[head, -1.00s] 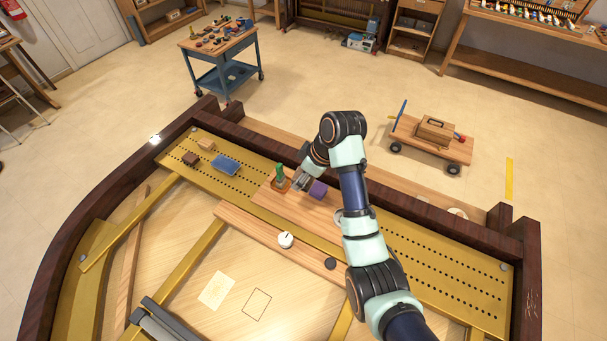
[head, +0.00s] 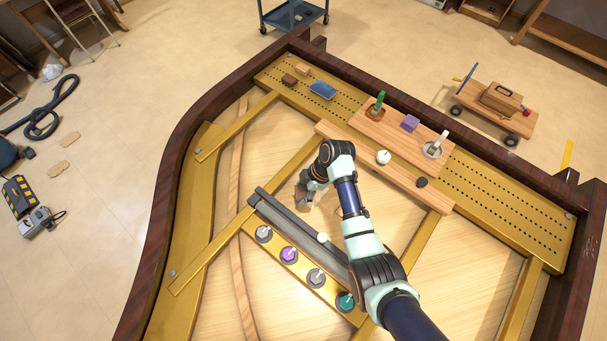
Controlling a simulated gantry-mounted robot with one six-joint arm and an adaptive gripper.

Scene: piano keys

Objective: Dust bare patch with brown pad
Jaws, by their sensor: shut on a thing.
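My gripper (head: 306,193) points down low over the pale wooden board (head: 275,150), just right of the end of a dark grey bar. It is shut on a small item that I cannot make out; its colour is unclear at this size. A lighter patch (head: 326,203) of board shows just right of my gripper, partly covered by my arm, so its outline is unclear. A small dark brown block (head: 289,80) lies on the perforated gold rail (head: 480,190), beside a tan block (head: 302,69), far from my gripper.
The dark grey bar (head: 300,228) and a gold strip with several coloured knobs (head: 289,254) lie close by. A wooden shelf (head: 345,133) holds a green-handled tool (head: 378,104), a purple block (head: 410,123), a white-handled tool (head: 437,146) and a white knob (head: 383,157).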

